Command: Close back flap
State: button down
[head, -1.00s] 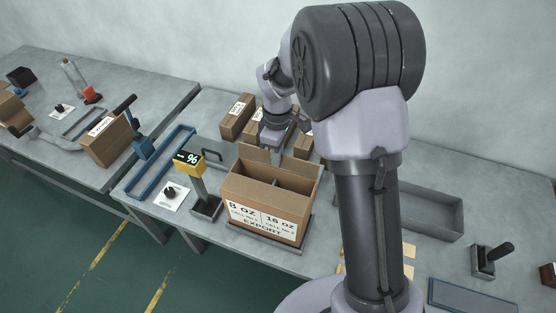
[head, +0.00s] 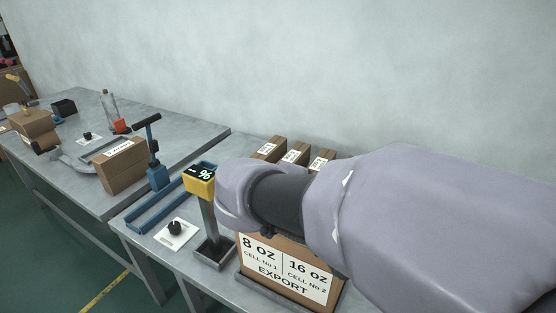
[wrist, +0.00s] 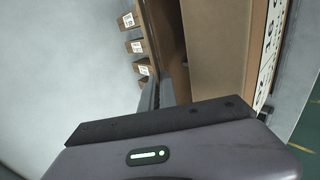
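The EXPORT carton (head: 285,268) stands on the bench, its labelled front facing me. My arm crosses in front of its top in the head view, so the back flap and gripper are hidden there. In the wrist view, the carton (wrist: 269,55) fills the right, with a plain brown panel (wrist: 215,45) across its top and a darker brown strip along its back side. I cannot tell for sure which of these is the back flap. My gripper (wrist: 158,96) is at the carton's back edge, its finger beside the cardboard. Its opening is not visible.
Several small labelled boxes (head: 294,153) stand behind the carton. A yellow display (head: 199,181) on a post and a black knob on a white plate (head: 175,231) stand to its left. A blue frame (head: 160,207) lies farther left. The wall is close behind.

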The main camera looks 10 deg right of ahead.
jog(key=shift+s+a+f+t+h+b, duration=0.15)
jog(key=shift+s+f+t+h+b, duration=0.1)
jog(key=shift+f+t+h+b, duration=0.45)
jog(key=shift+r, duration=0.2)
jog(key=c, duration=1.6)
grip_release()
jog(key=shift+c, duration=0.2)
